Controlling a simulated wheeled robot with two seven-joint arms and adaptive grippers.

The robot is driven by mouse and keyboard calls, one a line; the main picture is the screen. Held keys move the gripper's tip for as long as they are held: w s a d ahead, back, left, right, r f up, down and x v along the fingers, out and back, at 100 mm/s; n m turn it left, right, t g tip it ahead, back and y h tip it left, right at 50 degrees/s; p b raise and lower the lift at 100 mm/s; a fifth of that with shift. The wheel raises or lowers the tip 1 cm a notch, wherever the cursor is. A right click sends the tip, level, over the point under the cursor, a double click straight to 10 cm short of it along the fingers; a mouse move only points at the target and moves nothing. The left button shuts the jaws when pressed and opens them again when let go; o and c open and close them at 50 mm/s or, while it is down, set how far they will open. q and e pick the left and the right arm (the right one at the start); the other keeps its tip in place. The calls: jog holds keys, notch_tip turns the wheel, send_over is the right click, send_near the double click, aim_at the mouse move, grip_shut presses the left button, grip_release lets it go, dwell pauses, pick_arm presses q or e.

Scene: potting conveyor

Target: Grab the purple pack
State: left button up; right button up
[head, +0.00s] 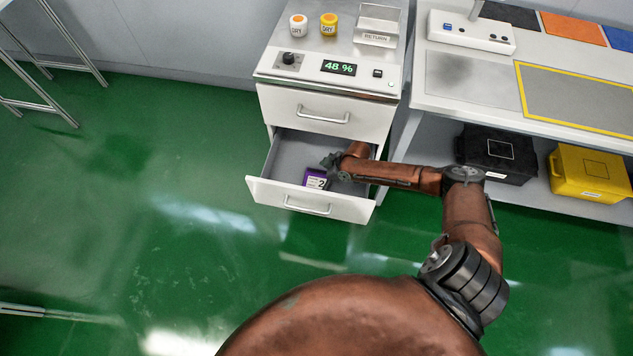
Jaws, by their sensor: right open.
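The purple pack (315,178) lies in the open lower drawer (258,187) of the white cabinet. It has a white label with a "2" on it. My right gripper (331,168) is over the drawer, just above and to the right of the pack. Its jaws are open, and I cannot tell whether they touch the pack. My right arm covers the right part of the drawer. My left gripper is not in view.
The upper drawer (325,112) is shut. The cabinet top holds a white jar (298,26), a yellow jar (329,25) and a RETURN tray (377,38). A bench at the right has a black bin (497,158) and a yellow bin (590,176) below.

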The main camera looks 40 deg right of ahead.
jog(key=shift+f, duration=0.25)
jog(key=shift+c, duration=0.6)
jog(key=c, duration=1.3)
